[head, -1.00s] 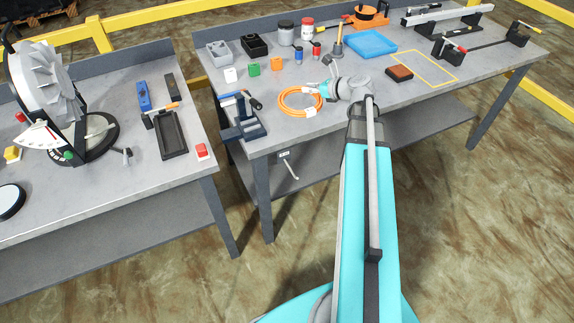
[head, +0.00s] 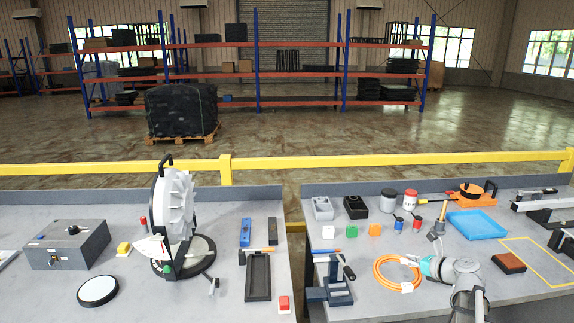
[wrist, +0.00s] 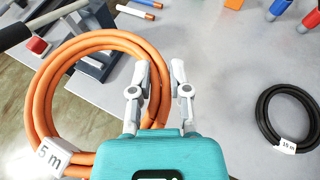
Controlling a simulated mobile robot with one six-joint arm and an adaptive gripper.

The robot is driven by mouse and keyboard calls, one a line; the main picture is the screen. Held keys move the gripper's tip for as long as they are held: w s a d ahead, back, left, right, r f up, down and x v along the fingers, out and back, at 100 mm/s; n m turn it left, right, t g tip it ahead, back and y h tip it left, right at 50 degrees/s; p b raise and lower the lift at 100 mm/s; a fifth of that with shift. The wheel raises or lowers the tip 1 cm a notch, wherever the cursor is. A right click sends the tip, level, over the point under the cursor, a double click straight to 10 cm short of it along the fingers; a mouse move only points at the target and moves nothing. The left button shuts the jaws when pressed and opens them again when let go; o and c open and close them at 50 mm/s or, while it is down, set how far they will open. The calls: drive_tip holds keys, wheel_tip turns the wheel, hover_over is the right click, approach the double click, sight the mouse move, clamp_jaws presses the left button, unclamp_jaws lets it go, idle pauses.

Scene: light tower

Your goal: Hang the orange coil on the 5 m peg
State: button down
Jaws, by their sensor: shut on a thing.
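The orange coil (head: 384,281) is at the front left of the right bench in the head view. It fills much of the left of the wrist view (wrist: 45,105), with a white "5 m" tag (wrist: 52,157). My gripper (head: 424,265) is at the coil's right side in the head view. In the wrist view my gripper (wrist: 161,68) is shut on the coil's right-hand strands. I cannot tell whether the coil touches the bench or is slightly lifted. I cannot make out a 5 m peg in either view.
A black coil (wrist: 284,120) with a white tag lies to the right in the wrist view. A dark vise-like fixture (head: 330,288) stands close left of the orange coil. Small coloured blocks (head: 375,230), a blue tray (head: 477,225) and a brown block (head: 508,263) sit around it.

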drive_tip(key=shift+f+b, duration=1.35)
drive_tip(key=shift+f, duration=0.05)
drive_tip(key=shift+w, duration=0.1)
drive_tip(key=b, duration=0.5)
hover_over(395, 272)
drive_tip(key=s+a, duration=0.1)
drive_tip(key=s, duration=0.3)
wheel_tip(395, 272, down, 5)
drive_tip(key=w+f+b, duration=0.2)
drive_tip(key=f+b, duration=0.1)
drive_tip(key=shift+w+d, duration=0.15)
drive_tip(key=shift+d, duration=0.15)
drive_tip(key=shift+w+d+f+b, duration=0.15)
drive_tip(key=shift+w+f+b, duration=0.3)
drive_tip(key=shift+w+b, duration=0.05)
drive_tip(key=shift+w+d+f+b, duration=0.1)
drive_tip(key=shift+w+f+b, duration=0.25)
drive_tip(key=shift+f+b, duration=1.45)
drive_tip(key=shift+f, duration=0.05)
